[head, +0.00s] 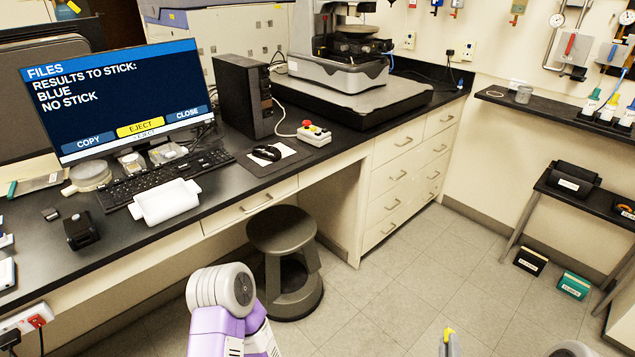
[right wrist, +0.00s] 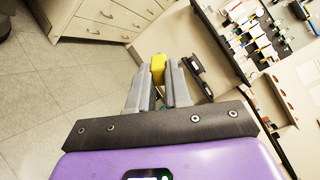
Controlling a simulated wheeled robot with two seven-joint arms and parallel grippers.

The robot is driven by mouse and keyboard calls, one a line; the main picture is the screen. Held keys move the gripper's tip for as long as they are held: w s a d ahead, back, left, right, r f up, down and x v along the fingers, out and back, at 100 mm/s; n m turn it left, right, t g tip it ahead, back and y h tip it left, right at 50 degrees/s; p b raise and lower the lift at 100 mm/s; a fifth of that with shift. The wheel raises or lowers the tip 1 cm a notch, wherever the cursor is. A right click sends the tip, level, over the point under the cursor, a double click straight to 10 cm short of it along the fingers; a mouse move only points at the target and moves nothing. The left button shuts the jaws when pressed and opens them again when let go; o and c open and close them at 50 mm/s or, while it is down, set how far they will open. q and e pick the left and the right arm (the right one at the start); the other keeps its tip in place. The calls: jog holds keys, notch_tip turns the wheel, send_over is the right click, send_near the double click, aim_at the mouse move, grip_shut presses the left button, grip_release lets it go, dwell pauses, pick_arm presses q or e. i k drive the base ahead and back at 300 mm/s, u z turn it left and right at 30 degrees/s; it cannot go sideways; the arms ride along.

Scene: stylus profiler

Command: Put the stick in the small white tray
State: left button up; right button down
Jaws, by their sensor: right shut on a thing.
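The small white tray (head: 165,203) sits on the black bench in front of the keyboard. It looks empty, though its inside shows only in part. My right gripper (head: 448,342) is at the bottom edge of the head view, over the floor and well away from the tray. In the right wrist view my right gripper (right wrist: 157,88) is shut on a small yellow stick (right wrist: 157,66), which stands out past the fingertips. The yellow tip of the stick (head: 449,332) also shows in the head view. My left gripper is not in view.
A monitor (head: 115,98) reads "NO STICK" and shows a yellow EJECT button. The keyboard (head: 166,178), mouse (head: 264,153) and a black block (head: 80,231) are near the tray. A grey stool (head: 286,232) stands before the bench. The floor to its right is open.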

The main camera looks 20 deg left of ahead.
aim_at(180, 193)
jog(key=u, duration=1.75)
